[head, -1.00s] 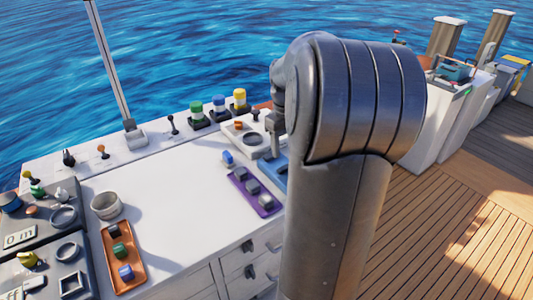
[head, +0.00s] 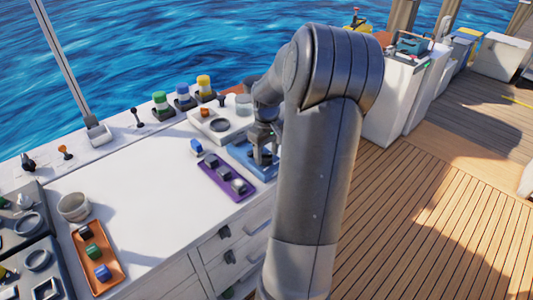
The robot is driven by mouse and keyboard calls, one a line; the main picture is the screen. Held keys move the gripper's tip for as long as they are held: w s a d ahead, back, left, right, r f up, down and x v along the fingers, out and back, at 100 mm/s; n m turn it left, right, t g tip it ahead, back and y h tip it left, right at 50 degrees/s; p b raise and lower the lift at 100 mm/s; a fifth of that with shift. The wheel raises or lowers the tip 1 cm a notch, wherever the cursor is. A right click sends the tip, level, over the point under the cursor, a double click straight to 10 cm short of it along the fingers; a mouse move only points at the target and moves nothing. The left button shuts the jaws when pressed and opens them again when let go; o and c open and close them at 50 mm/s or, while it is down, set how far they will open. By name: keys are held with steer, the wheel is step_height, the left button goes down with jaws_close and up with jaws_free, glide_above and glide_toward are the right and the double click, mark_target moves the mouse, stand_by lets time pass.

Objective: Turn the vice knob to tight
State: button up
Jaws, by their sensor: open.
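I cannot pick out the vice or its knob with certainty. My gripper (head: 262,156) points down over the blue tray (head: 240,148) on the white workbench, and its fingers are small and partly shaded. It is open, and I see nothing held in it. My own arm hides the bench to the right of the tray. A teal object (head: 411,46) stands on a white cabinet at the back right; its details are too small to tell what it is.
The purple tray (head: 208,177) with several small blocks lies left of my gripper. The bench middle is clear; wooden deck is open at right.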

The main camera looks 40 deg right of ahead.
steer(key=shift+f, duration=0.25)
steer(key=c, duration=1)
